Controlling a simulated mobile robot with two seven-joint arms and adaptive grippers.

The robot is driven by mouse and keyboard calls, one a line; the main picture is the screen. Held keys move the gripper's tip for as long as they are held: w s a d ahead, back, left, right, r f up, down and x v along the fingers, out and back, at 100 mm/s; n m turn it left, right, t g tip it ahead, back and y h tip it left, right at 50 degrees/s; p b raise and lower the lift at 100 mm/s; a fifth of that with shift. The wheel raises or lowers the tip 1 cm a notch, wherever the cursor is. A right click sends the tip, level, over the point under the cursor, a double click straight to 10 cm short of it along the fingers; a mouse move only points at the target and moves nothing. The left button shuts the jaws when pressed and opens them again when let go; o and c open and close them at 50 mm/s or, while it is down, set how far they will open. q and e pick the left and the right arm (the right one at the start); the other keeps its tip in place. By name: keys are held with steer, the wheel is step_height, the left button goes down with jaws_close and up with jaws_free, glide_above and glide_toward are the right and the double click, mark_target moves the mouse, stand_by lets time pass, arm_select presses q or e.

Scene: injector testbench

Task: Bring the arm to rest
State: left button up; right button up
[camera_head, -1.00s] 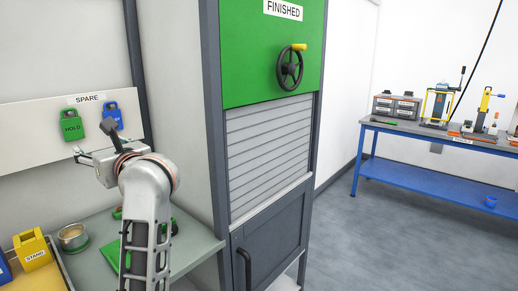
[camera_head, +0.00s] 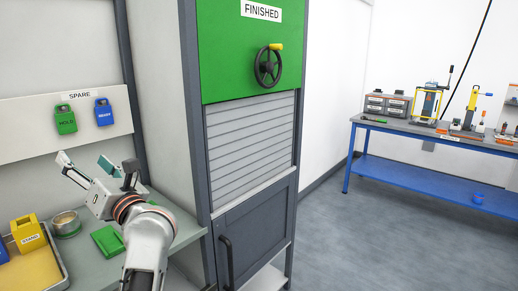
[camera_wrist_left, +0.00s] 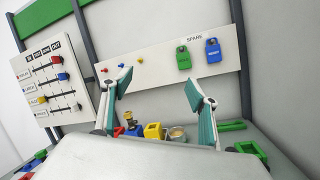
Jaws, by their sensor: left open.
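My left arm comes up from the bottom of the head view. Its gripper (camera_head: 88,163) is open and empty, held above the grey bench (camera_head: 183,225) and just below the SPARE board (camera_head: 22,142). In the left wrist view the two teal-padded fingers (camera_wrist_left: 158,88) stand wide apart with nothing between them. They point towards the wall with the SPARE board (camera_wrist_left: 158,62). My right gripper is in neither view.
Green HOLD (camera_head: 65,120) and blue READY (camera_head: 103,112) tags hang on the board. A round metal cup (camera_head: 66,224), a yellow STAND block (camera_head: 27,234) and a green block (camera_head: 108,241) are below the gripper. A FINISHED cabinet (camera_head: 250,150) stands to the right; open floor lies beyond.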

arm_select(q)
steer(key=s+d+f+m+t+h, duration=0.25)
steer(key=d+f+m+h, duration=0.45)
steer(key=m, duration=0.4)
steer(key=s+d+f+m+t+h, duration=0.1)
steer(key=d+f+m+t+h, duration=0.4)
steer(key=f+m, duration=0.55)
steer(key=s+d+f+m+t+h, duration=0.2)
steer(key=d+f+m+h, duration=0.45)
steer(key=m, duration=0.65)
steer(key=s+f+m+g, duration=0.3)
steer(key=s+f, duration=0.3)
steer(key=f, duration=0.4)
steer(key=s+f+m+g+h, duration=0.1)
steer(key=s+f+m+g, duration=0.3)
steer(key=s+f, duration=0.3)
steer(key=s+f+m+g+h, duration=0.1)
steer(key=s+f+m+g, duration=0.2)
steer(key=f, duration=1.1)
steer(key=s+d+m, duration=0.1)
steer(key=s+m, duration=0.1)
steer(key=s, duration=0.2)
steer(key=shift+f+g, duration=0.3)
steer(key=shift+g, duration=0.05)
steer(key=shift+o, duration=0.2)
